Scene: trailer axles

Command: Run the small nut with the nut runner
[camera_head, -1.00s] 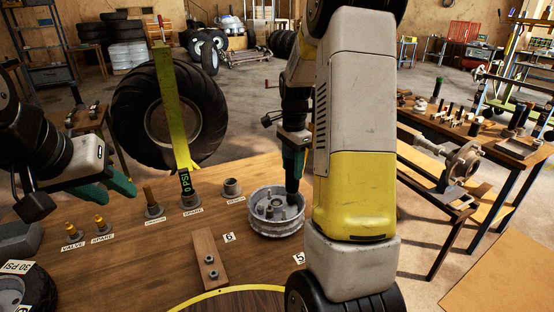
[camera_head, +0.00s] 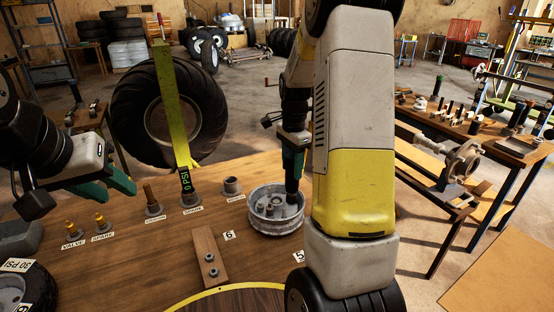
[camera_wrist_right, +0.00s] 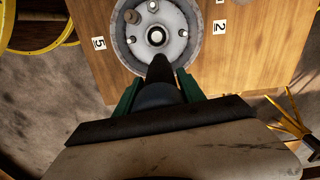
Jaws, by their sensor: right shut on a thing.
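My right gripper (camera_head: 294,160) points down over the grey metal wheel hub (camera_head: 262,222) on the wooden bench. It is shut on a dark cylindrical tool, apparently the nut runner (camera_wrist_right: 160,78). In the right wrist view its tip reaches the near part of the hub (camera_wrist_right: 119,40), just below the central hole; whether it touches a nut is hidden. Studs or nuts (camera_wrist_right: 131,16) stand around that hole. Two small nuts (camera_head: 210,258) sit on a wooden strip (camera_head: 204,243). My left gripper (camera_head: 108,188) is open and empty above the bench's left side.
Labelled posts (camera_head: 153,209) and a socket (camera_head: 232,187) stand along the bench behind the strip. A big tyre (camera_head: 210,110) with a yellow strap stands behind. A side table (camera_head: 515,145) holds parts at right. The bench between strip and posts is clear.

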